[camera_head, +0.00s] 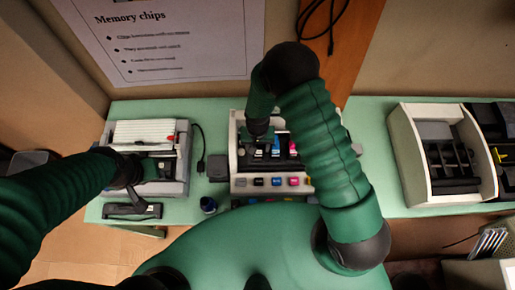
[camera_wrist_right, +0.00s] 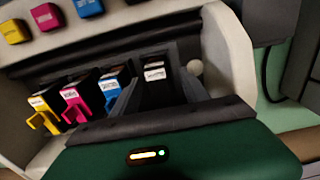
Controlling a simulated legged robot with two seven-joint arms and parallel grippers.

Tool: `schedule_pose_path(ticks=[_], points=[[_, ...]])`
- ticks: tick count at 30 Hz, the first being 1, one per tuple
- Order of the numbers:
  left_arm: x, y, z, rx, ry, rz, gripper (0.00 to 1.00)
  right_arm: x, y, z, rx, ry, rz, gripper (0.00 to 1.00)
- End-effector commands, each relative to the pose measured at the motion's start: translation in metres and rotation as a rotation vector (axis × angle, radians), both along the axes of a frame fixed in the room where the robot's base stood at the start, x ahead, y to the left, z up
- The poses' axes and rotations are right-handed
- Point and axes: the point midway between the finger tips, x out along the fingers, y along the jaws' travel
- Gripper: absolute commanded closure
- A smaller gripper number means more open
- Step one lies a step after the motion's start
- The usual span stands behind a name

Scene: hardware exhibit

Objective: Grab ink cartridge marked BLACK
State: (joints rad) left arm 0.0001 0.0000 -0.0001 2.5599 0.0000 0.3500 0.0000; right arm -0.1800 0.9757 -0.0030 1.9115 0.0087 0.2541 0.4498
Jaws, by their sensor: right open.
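A pale cartridge holder (camera_head: 236,181) stands at the middle of the green table.
Coloured buttons, including a blue one (camera_head: 277,182), line the holder's front edge. A white device (camera_head: 145,133) stands at left with a dark tool (camera_head: 132,211) before it. A small dark-blue bottle (camera_head: 208,205) is between. A beige case (camera_head: 412,150) stands at right.

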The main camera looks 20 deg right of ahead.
Motion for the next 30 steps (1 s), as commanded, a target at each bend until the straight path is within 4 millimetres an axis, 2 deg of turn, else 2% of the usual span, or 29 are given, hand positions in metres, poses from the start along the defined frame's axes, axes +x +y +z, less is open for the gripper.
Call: schedule_pose_path(ticks=[4, 15, 26, 30], points=[[-0.0001, 0.0, -0.0006, 0.0, 0.0, 0.0, 0.61, 0.0004, -0.0001, 0.0002, 0.0, -0.001, 0.0, 0.5], [-0.0001, -0.0001, -0.0006, 0.0, 0.0, 0.0, 0.61, 0.0004, -0.0001, 0.0006, 0.0, -0.001, 0.0, 0.98], [-0.0001, 0.0, -0.001, 0.0, 0.0, 0.0, 0.61, 0.0006, -0.0001, 0.0014, 0.0, -0.001, 0.0, 1.0], [0.0, -0.0001, -0.0046, 0.0, 0.0, 0.0, 0.61, 0.0015, 0.0001, 0.0081, 0.0, -0.003, 0.0, 1.0]])
